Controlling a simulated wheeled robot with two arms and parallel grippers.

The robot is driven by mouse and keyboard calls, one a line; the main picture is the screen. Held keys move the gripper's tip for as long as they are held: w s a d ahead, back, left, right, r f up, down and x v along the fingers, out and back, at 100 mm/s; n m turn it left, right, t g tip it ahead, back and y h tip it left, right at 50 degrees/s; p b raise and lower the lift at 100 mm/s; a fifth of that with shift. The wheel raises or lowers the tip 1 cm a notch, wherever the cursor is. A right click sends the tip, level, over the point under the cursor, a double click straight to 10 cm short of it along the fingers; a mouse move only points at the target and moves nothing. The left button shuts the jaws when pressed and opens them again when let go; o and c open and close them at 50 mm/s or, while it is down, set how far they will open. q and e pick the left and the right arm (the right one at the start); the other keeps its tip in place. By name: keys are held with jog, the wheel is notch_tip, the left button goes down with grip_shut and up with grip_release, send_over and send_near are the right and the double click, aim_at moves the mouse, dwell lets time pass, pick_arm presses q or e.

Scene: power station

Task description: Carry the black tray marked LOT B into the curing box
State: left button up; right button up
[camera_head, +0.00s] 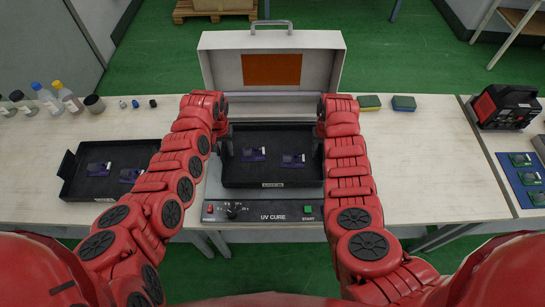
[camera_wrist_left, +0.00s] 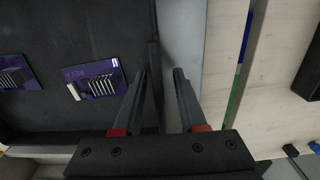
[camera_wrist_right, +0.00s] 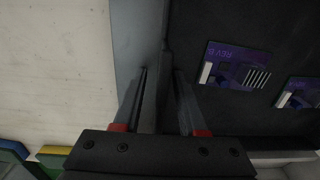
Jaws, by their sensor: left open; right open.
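A black tray (camera_head: 272,175) with two purple circuit boards sits within the base of the curing box (camera_head: 212,190). Its small front label is hard to read; one board (camera_wrist_right: 235,66) in the right wrist view is marked REV B. The box's lid (camera_head: 210,70) stands open behind. My left gripper (camera_head: 226,147) is open at the tray's left side, its fingers (camera_wrist_left: 160,75) either side of the side wall (camera_wrist_left: 153,60). My right gripper (camera_head: 318,145) is open at the right side, its fingers (camera_wrist_right: 160,74) either side of that wall (camera_wrist_right: 166,45).
A second black tray (camera_head: 70,185) with purple boards lies left on the table (camera_head: 430,180). Bottles (camera_head: 68,98) stand at the back left, sponges (camera_head: 403,103) at the back right. A red-black device (camera_head: 505,106) and a blue mat (camera_head: 515,178) are far right.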

pick_arm(q)
notch_tip(320, 180, up, 11)
jog(key=shift+r, duration=0.3)
pick_arm(e)
notch_tip(320, 180, up, 12)
dwell(0.4)
dwell(0.4)
